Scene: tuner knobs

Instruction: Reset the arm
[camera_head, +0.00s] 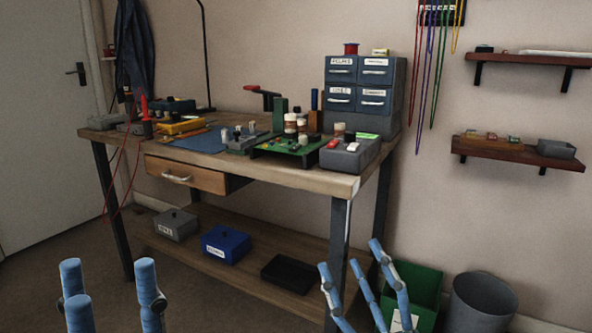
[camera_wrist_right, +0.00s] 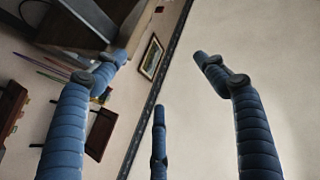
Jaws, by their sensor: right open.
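My left gripper (camera_head: 110,285) is at the lower left of the head view. Its blue fingers stand spread and upright with nothing between them. My right gripper (camera_head: 350,262) is at the lower middle right, in front of the bench's near right leg. Its fingers are spread and empty. The right wrist view also shows my right gripper (camera_wrist_right: 159,72) open, with the wall and ceiling edge behind its fingers. Neither gripper touches anything in view.
A wooden workbench (camera_head: 285,177) holds a green circuit board (camera_head: 270,151), a grey box (camera_head: 350,155) and a drawer cabinet (camera_head: 366,84). Its drawer (camera_head: 186,176) is partly open. A green bin (camera_head: 428,287) and a grey bin (camera_head: 481,302) stand to the right.

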